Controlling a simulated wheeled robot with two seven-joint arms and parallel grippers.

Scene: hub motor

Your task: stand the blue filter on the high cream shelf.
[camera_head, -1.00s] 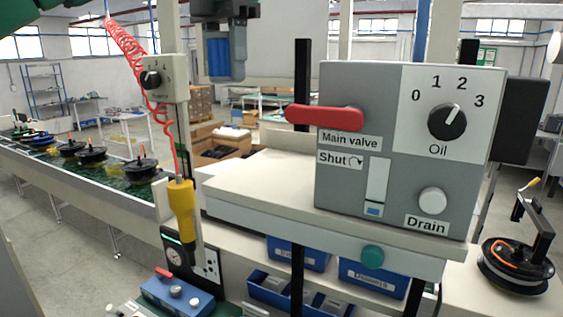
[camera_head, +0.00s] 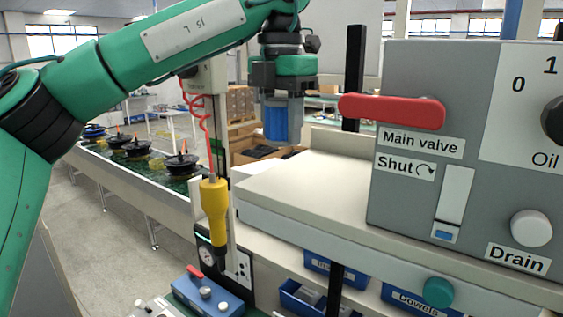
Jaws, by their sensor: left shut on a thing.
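My left gripper (camera_head: 282,88) comes in from the upper left, pointing down, and is shut on the blue filter (camera_head: 283,120). The filter is a blue ribbed cylinder, held upright, its top hidden by the jaws. The high cream shelf (camera_head: 300,182) lies below and to the right. The filter's lower end appears just above the shelf's far left edge in the picture, apart from its top. I cannot tell whether it is over the shelf or beyond it. My right gripper is not in view.
A grey panel box (camera_head: 420,185) with a red valve handle (camera_head: 392,110) stands on the shelf's right part. A black post (camera_head: 354,75) rises behind the shelf. A yellow tool (camera_head: 214,210) hangs on a red coiled hose at the shelf's left. The shelf's left top is clear.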

